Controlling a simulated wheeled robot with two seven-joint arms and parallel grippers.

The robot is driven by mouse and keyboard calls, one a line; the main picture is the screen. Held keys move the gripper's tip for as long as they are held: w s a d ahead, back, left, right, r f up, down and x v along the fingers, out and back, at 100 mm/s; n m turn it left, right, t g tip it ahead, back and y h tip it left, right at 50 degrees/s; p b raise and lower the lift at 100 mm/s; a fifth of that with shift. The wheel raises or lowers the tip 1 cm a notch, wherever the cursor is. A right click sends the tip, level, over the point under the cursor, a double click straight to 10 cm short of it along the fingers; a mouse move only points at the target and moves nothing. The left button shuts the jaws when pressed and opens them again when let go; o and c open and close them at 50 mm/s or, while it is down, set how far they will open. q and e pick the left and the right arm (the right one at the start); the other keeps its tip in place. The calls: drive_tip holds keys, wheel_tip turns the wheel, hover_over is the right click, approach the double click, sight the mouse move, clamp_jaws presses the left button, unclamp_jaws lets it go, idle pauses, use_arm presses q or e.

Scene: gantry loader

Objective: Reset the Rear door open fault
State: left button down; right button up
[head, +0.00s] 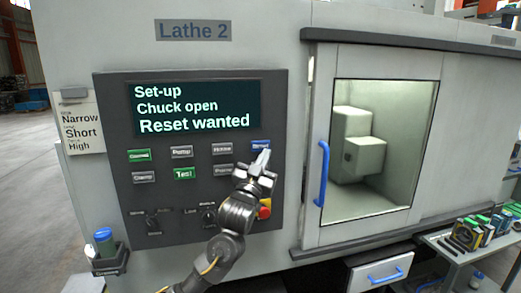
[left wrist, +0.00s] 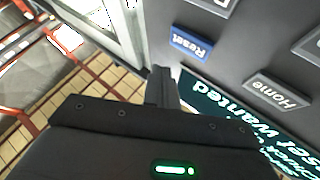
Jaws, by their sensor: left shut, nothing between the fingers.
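The Lathe 2 control panel (head: 190,222) has a dark display (head: 195,108) reading "Set-up", "Chuck open", "Reset wanted". The blue Reset button (head: 261,144) is at the right end of the upper button row, and its label reads clearly in the left wrist view (left wrist: 191,43). My left gripper (head: 263,158) is shut and empty, its tips just below and in front of the Reset button. In the left wrist view the shut fingers (left wrist: 162,88) appear beside the button; I cannot tell whether they touch it. My right gripper is out of view. No rear door shows.
A red emergency stop (head: 265,209) on yellow is beside my left wrist. The lathe's front window door (head: 372,150) with a blue handle (head: 322,173) appears shut. A sign (head: 80,127) reads "Narrow, Short, High". A bottle holder (head: 106,260) is at lower left, a loaded side table (head: 470,258) at right.

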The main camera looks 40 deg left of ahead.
sight(265, 142)
use_arm(q)
drive_tip(key=shift+w+a, duration=0.5)
drive_tip(key=shift+a, duration=0.2)
drive_tip(key=shift+w+a, duration=0.5)
drive_tip(key=shift+a, duration=0.15)
idle(0.9)
drive_tip(key=shift+w+a+r, duration=0.1)
drive_tip(key=shift+a, duration=0.05)
drive_tip(key=shift+w+a, duration=0.1)
drive_tip(key=shift+a, duration=0.1)
drive_tip(key=shift+w+a, duration=0.2)
drive_tip(key=shift+a, duration=0.1)
idle(0.9)
drive_tip(key=shift+d, duration=0.1)
drive_tip(key=shift+s+d+p, duration=0.35)
drive_tip(key=shift+s+d, duration=0.1)
drive_tip(key=shift+d, duration=0.1)
idle(0.4)
